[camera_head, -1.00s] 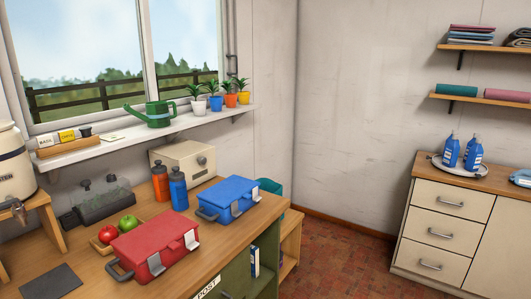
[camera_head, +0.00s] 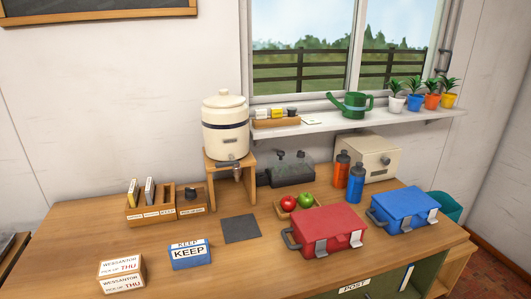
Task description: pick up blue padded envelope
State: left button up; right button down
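I cannot make out a blue padded envelope for certain. A blue edge (camera_head: 407,278) shows in the green-fronted space under the counter, right of the POST label (camera_head: 354,286); it is too small and cut off to identify. A blue box with a white KEEP label (camera_head: 191,256) sits on the counter's front left. A blue lidded case (camera_head: 404,209) with pale latches lies on the counter's right end. Neither of my grippers is in view.
The wooden counter (camera_head: 70,235) holds a red case (camera_head: 327,231), fruit tray (camera_head: 296,208), orange bottle (camera_head: 341,170), blue bottle (camera_head: 355,183), beige box (camera_head: 368,157), water crock (camera_head: 225,127), card holders (camera_head: 150,214) and WESSANTON boxes (camera_head: 122,273). A teal bin (camera_head: 446,207) stands beyond the right end.

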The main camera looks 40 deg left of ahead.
aim_at(195, 253)
jog(key=u, duration=1.85)
